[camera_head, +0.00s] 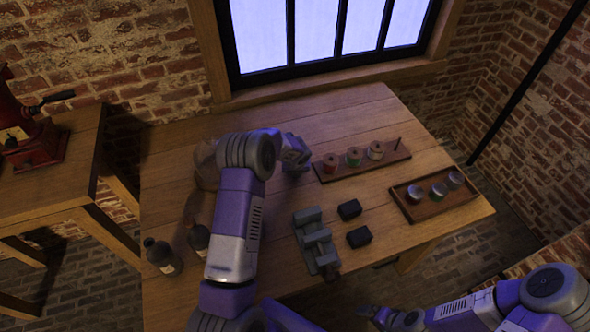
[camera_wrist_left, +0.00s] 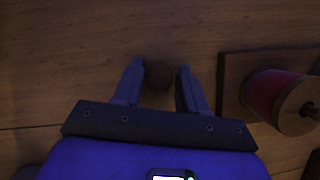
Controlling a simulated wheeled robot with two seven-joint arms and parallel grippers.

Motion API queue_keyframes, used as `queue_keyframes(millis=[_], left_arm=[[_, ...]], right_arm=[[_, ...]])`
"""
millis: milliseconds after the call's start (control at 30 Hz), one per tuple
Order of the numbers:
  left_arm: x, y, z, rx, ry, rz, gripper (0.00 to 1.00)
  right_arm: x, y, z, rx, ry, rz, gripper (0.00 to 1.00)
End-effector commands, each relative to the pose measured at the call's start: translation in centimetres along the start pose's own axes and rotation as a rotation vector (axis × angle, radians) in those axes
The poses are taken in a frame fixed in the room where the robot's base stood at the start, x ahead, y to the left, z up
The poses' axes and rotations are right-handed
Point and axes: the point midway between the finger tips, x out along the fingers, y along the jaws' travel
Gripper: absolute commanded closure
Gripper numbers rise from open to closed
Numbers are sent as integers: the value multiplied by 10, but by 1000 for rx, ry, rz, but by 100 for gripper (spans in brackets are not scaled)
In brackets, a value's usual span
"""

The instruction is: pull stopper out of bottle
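A dark bottle (camera_head: 163,257) with a pale label stands at the table's front left. A second dark bottle (camera_head: 198,238) stands beside it, partly hidden by my left arm. My left gripper (camera_head: 297,152) is over the back middle of the table, away from both bottles. In the left wrist view, a small round brown stopper (camera_wrist_left: 158,75) sits between its fingertips, which appear closed on it. No bottle shows under the stopper there. My right gripper (camera_head: 372,313) is low at the front edge, dark and small; its opening is unclear.
A rack (camera_head: 334,174) of colored spools lies right of the left gripper; its red spool (camera_wrist_left: 272,95) is close in the wrist view. A tray (camera_head: 440,208) with small jars is at right. A grey vise (camera_head: 316,240) and black blocks (camera_head: 350,209) stand in front. A brown jar (camera_head: 206,165) is partly hidden.

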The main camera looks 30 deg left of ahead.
Motion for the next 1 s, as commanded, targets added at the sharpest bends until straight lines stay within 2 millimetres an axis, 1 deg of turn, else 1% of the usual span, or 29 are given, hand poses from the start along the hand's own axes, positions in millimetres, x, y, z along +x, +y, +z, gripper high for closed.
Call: queue_keyframes(millis=[33,67,100,333,467,567,800,900,1000], left_arm=[[0,0,0,0,0,0,50],[0,0,0,0,0,0,46],[0,0,0,0,0,0,45],[-1,0,0,0,0,0,45],[-9,0,2,0,-1,-1,45],[-25,0,3,-1,-2,-1,45],[-79,0,3,-1,-2,-1,45],[-97,0,2,0,-1,-1,45],[-111,0,2,-1,-1,0,45]], right_arm=[[0,0,0,0,0,0,0],[0,0,0,0,0,0,0],[0,0,0,0,0,0,0],[0,0,0,0,0,0,0],[-3,-1,0,0,0,0,0],[-6,-2,0,0,0,0,0],[-17,-6,1,0,0,0,0],[-20,-8,1,0,0,0,0],[-22,-8,1,0,0,0,0]])
